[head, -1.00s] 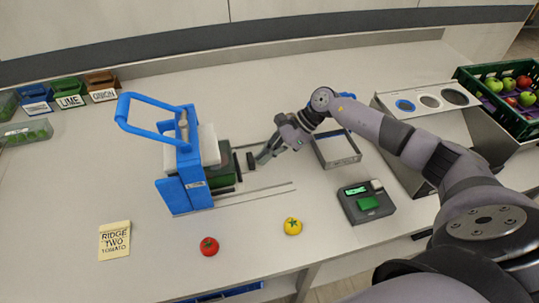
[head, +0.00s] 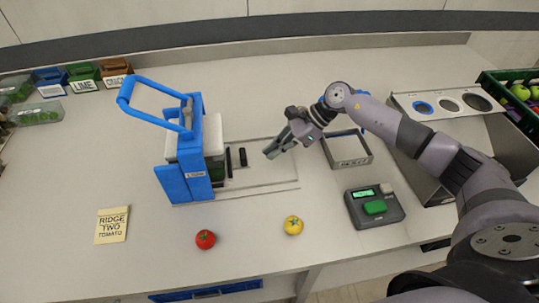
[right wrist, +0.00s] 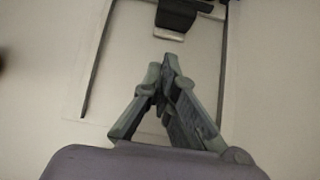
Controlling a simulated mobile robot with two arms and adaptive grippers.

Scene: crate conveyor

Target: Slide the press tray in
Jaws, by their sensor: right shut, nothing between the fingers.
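The press (head: 183,183) is a blue frame with a raised loop handle and a white block, standing at the left middle of the counter. Its dark green tray (head: 216,172) sits mostly inside the frame, partly hidden by the blue post. The tray's black handle (head: 243,157) sticks out to the right above the floor rails (head: 268,188). In the right wrist view the black handle (right wrist: 172,42) shows at the top, between the rails. My right gripper (head: 268,153) is shut and empty, to the right of the handle with a visible gap. My left gripper is not in view.
A red tomato (head: 205,239) and a yellow tomato (head: 293,225) lie in front. A scale (head: 374,207) and a grey open tray (head: 349,161) stand to the right, near my right arm. A note (head: 111,225) lies at the left.

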